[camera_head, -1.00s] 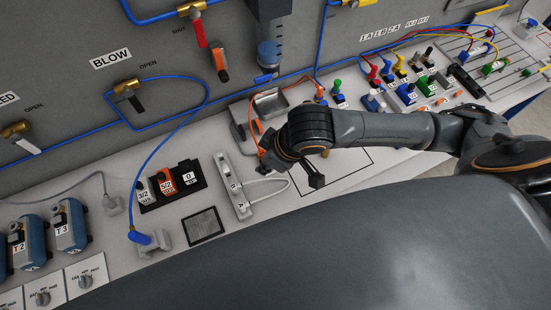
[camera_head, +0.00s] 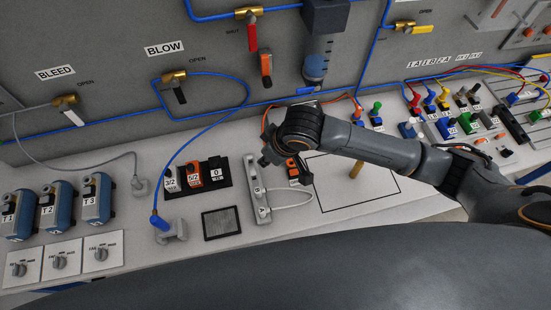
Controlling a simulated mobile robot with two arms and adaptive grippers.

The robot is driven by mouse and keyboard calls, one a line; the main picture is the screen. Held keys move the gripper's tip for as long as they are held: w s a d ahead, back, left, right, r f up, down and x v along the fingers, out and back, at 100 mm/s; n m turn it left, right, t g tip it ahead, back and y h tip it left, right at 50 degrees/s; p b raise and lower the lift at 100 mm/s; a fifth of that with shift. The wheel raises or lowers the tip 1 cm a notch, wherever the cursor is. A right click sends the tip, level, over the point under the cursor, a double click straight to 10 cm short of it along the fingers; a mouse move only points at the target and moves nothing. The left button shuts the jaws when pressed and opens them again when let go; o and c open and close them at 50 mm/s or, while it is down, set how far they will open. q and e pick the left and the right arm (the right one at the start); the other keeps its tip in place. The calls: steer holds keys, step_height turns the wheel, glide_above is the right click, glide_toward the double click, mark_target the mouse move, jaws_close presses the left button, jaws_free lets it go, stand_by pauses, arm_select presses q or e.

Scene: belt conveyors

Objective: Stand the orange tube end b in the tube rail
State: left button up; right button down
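The tube rail (camera_head: 252,172), a narrow light-grey strip, lies on the bench just left of my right gripper. A white tube (camera_head: 290,204) loops from its near part. The orange tube (camera_head: 267,118) shows as a thin line at the back of the bench and passes behind my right wrist; its end b cannot be made out. My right gripper (camera_head: 286,168) hangs beside the rail's far part, its dark fingers spread apart. Some orange shows between them, but I cannot tell whether it is tube or something behind. My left gripper is out of view.
A black holder (camera_head: 198,192) with labelled blocks and a dark mesh pad (camera_head: 221,223) lie left of the rail. A blue-tubed fitting (camera_head: 170,232) stands further left. Coloured connectors (camera_head: 445,110) crowd the back right. A black-outlined area (camera_head: 345,197) right of the rail is mostly bare.

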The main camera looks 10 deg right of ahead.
steer(key=w+a+f+b, duration=0.1)
steer(key=w+a+f, duration=0.1)
steer(key=w+a, duration=0.2)
steer(key=shift+w+a+f, duration=0.2)
steer(key=shift+w, duration=0.8)
steer(key=shift+f, duration=0.15)
steer(key=shift+f+b, duration=0.95)
steer(key=shift+f, duration=1.15)
steer(key=shift+p, duration=0.5)
steer(key=shift+p, duration=0.35)
steer(key=shift+f, duration=0.45)
